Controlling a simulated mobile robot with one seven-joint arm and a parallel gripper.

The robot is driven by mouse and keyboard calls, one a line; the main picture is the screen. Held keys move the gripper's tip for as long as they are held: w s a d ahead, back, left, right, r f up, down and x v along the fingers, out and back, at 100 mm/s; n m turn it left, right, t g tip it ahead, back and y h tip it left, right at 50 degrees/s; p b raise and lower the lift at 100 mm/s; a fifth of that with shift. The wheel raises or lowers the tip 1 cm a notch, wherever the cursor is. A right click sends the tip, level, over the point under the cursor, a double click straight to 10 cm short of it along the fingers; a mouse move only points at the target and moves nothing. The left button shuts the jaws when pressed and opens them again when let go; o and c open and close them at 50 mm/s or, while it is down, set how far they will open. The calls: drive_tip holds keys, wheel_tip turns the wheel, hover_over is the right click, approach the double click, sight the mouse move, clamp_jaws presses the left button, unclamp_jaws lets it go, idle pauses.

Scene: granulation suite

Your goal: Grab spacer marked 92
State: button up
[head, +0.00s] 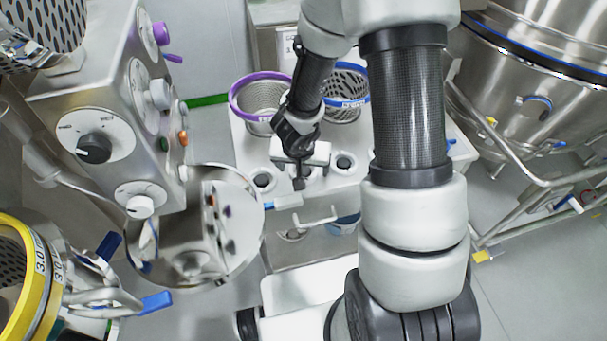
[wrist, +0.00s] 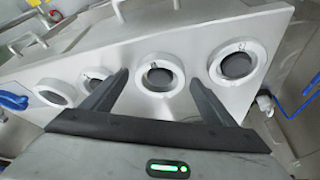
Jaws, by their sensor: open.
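Several pale ring-shaped spacers with dark centres stand in a row on a metal bench top (head: 240,150). In the wrist view one ring (wrist: 178,66) lies between and just beyond my open fingers (wrist: 158,80). Another ring (wrist: 252,54) is to its right, one (wrist: 43,92) is at far left, and one is partly hidden behind my left finger. The rings carry small dark marks, but I cannot read which is 92. In the head view my gripper (head: 299,182) hangs over the bench between a left ring (head: 263,188) and a right ring (head: 346,154). It holds nothing.
A purple-rimmed basket (head: 240,104) and a blue-rimmed basket (head: 362,100) stand behind the rings. A control box with dials (head: 88,110) is at left, and a large steel vessel (head: 530,70) at right. A bench handle (head: 308,220) sticks out at the front.

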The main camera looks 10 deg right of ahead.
drive_tip(key=shift+r, duration=0.1)
drive_tip(key=c, duration=1.2)
